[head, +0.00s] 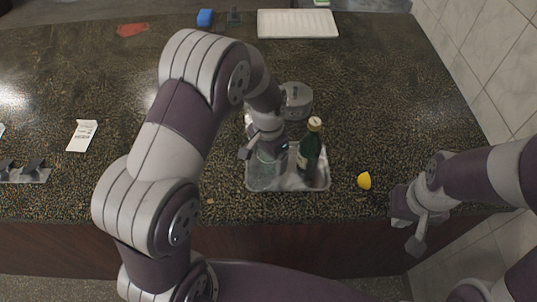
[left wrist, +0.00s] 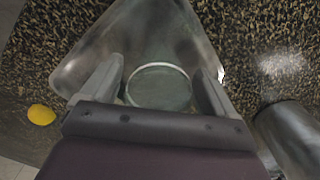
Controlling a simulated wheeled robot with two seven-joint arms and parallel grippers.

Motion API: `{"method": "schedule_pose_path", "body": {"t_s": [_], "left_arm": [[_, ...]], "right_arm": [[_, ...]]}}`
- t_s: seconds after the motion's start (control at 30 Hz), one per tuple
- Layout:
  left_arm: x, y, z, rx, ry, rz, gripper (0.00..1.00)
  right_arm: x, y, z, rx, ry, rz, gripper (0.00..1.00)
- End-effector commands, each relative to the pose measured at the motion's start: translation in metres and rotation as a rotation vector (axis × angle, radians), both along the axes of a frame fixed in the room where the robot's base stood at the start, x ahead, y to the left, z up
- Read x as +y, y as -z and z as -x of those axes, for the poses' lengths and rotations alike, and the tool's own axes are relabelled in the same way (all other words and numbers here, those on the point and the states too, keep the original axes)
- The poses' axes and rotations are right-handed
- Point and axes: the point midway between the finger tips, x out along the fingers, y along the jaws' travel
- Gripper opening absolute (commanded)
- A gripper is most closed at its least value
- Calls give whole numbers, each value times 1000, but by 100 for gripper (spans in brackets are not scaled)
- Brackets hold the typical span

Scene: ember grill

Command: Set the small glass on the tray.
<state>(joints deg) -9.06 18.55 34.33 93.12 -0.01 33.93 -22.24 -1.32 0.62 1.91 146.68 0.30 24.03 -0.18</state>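The tray (head: 318,184) is a shallow clear or grey tray near the counter's front edge; part of it shows in the left wrist view (left wrist: 135,35). A small clear glass (left wrist: 160,87) is seen from above between my left fingers, over the tray's surface. In the head view it is faint, low under my left gripper (head: 264,152), at the tray's left part. The left fingers are apart, with narrow gaps seen beside the glass; whether its base rests on the tray is hard to see. My right gripper (head: 418,228) is open and empty, off the counter's front right.
A dark green bottle (head: 309,150) stands on the tray's right part. A grey metal pot (head: 297,97) is behind the tray. A lemon (head: 364,180) lies to its right. A white board (head: 298,24), blue block (head: 204,17) and paper (head: 82,135) lie farther off.

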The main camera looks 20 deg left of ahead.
Motion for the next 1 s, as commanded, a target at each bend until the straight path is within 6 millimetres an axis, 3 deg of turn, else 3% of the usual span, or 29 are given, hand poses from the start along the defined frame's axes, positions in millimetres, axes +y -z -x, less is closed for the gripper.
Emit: {"method": "schedule_pose_path", "body": {"t_s": [0.23, 0.6, 0.77, 0.87, 1.0], "left_arm": [[0, -10, -1, -2, 0, 0, 89], [0, -101, -1, -5, 0, 1, 89], [1, -120, 1, -3, -9, 1, 89], [13, -116, 22, -17, -96, 3, 89], [37, -100, 76, -67, -314, 18, 89]], "right_arm": [[0, 0, 0, 0, 0, 0, 0], [0, 8, 0, 0, 0, 0, 0], [0, 9, 0, 0, 0, 0, 0], [0, 9, 0, 0, 0, 0, 0], [0, 9, 0, 0, 0, 0, 0]]}}
